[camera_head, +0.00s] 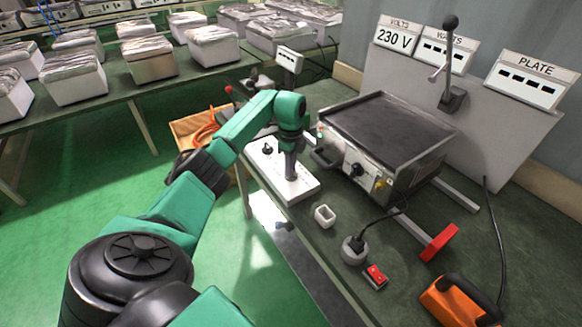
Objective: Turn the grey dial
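My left gripper (290,170) points down over a white control box (303,188) on the dark workbench, its tip close to the box's top. Whether its fingers are open or shut is too small to tell. I cannot make out a grey dial; the gripper covers part of the box's top, where one could be hidden. A small black knob (267,149) stands on the same box, left of the gripper. A heating unit (392,135) with a dark flat plate stands to the right. Its front has a dark round knob (357,170). My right gripper is not in view.
A grey panel (475,110) with "VOLTS", "WATTS" and "PLATE" displays and a black-knobbed lever (449,70) stands behind. A white cup (324,215), a plugged socket (354,249), a red switch (375,276) and an orange object (458,302) lie nearer. The bench's left edge drops to green floor.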

